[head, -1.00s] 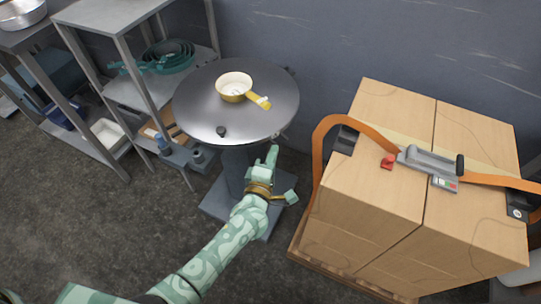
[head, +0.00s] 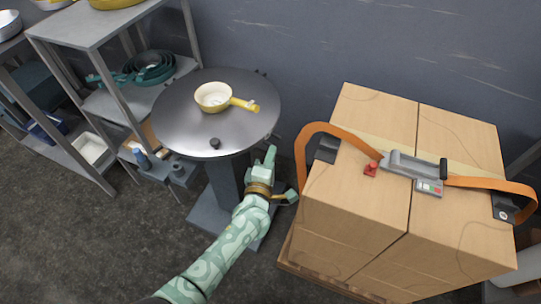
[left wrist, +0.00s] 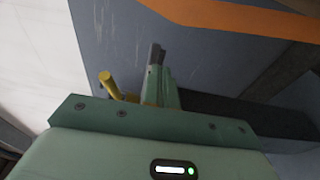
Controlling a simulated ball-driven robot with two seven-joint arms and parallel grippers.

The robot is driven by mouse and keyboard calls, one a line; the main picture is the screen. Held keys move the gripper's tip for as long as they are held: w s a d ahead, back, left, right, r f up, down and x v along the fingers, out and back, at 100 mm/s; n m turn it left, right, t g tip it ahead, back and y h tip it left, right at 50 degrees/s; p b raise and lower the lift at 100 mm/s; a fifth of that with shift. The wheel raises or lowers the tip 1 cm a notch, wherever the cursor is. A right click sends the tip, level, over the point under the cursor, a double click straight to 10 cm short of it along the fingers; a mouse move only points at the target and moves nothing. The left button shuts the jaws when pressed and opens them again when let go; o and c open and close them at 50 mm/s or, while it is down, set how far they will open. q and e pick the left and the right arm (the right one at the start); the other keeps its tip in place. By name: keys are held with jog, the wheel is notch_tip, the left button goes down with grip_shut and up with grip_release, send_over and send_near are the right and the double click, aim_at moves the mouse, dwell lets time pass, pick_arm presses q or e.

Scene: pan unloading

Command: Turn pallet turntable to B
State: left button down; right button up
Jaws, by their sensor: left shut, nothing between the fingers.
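The pallet turntable (head: 180,125) is a round grey metal disc on a dark pedestal. A cream pan (head: 212,97) with a yellow handle lies on it, handle pointing right. A black knob (head: 215,143) sits near its front edge, and small pegs (head: 262,72) show at the rim. No letter B is readable. My left gripper (head: 271,150) is shut and empty beside the disc's lower right rim; I cannot tell if it touches a peg there. Its fingers (left wrist: 158,75) also show in the left wrist view, with a yellow rod-like piece to their left. My right gripper is out of view.
Strapped cardboard boxes (head: 372,210) on a wooden pallet stand to the right, with an orange strap and a grey tensioner on top. A metal shelf (head: 85,25) with pans stands left. A wall closes off the back. Floor is clear at front left.

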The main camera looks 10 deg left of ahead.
pick_arm(q)
jog(key=shift+s, duration=0.1)
